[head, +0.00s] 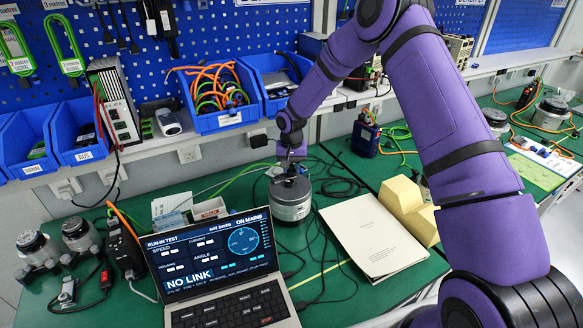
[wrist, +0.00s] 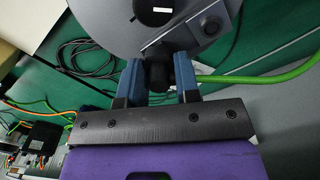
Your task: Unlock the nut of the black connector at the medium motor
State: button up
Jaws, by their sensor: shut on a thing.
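The medium motor (head: 291,196) is a grey metal cylinder standing on the green bench, behind the laptop. Its round end also fills the top of the wrist view (wrist: 205,12). The black connector (wrist: 157,70) sits at the motor's side block in the wrist view. My gripper (wrist: 158,72) has its two blue fingers on either side of the connector's nut and is shut on it. In the head view my gripper (head: 288,157) is at the top of the motor, where the connector is hidden. A green cable (wrist: 260,75) runs off to the right in the wrist view.
A laptop (head: 222,262) reading "NO LINK" stands in front of the motor. A paper booklet (head: 373,238) and a yellow block (head: 405,200) lie to its right. Two small motors (head: 80,236) stand at left. Loose black cables (head: 340,185) lie around the motor. Blue bins (head: 222,115) line the shelf behind.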

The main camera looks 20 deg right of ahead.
jog(key=n, duration=0.5)
jog(key=shift+a, duration=0.1)
jog(key=shift+n, duration=2.4)
jog(key=o, duration=1)
jog(key=shift+c, duration=0.2)
jog(key=shift+a, duration=0.1)
